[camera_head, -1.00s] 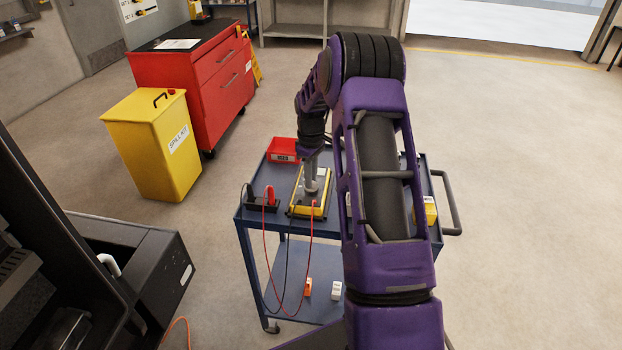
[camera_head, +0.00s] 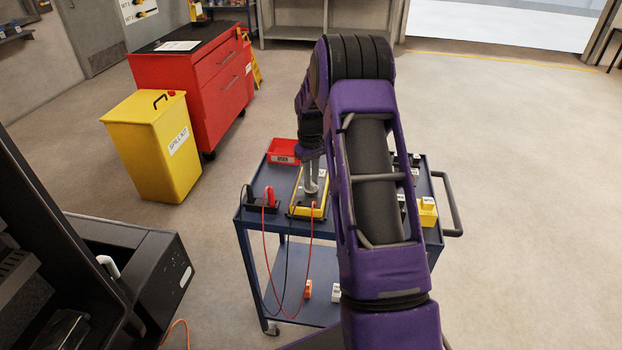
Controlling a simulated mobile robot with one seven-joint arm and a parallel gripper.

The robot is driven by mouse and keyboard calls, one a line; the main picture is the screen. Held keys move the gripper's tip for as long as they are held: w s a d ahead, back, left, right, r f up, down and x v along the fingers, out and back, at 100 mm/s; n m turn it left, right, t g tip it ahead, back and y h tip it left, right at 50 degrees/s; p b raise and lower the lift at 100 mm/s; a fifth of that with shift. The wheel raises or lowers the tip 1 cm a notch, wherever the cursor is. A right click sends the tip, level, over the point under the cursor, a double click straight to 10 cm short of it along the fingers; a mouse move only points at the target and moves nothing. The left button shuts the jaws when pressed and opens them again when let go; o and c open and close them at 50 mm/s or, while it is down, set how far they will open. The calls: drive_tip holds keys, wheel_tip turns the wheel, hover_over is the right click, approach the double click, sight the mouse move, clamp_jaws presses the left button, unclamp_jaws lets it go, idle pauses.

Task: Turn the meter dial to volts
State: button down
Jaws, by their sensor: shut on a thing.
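The yellow-edged meter (camera_head: 322,208) lies on the top shelf of the blue cart (camera_head: 262,230). My gripper (camera_head: 311,190) points down at the meter's face from above. It is shut on the meter's dial, which is mostly hidden by the fingers. The dial's markings and the setting it points to are too small to read. A red lead and a black lead run from the meter's near end and the probe holder (camera_head: 263,204) beside it, hanging down in front of the cart.
A red bin (camera_head: 283,152) sits behind the meter, and a yellow bin (camera_head: 427,212) is at the cart's right. Small orange and white items lie on the lower shelf. A yellow spill kit (camera_head: 150,145) and red cabinet (camera_head: 205,80) stand at left. Floor at right is clear.

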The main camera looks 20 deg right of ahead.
drive_tip(key=c, duration=0.8)
unclamp_jaws()
drive_tip(key=shift+c, duration=0.2)
wheel_tip(320, 180, up, 18)
drive_tip(key=p, duration=0.1)
drive_tip(key=shift+f, duration=0.25)
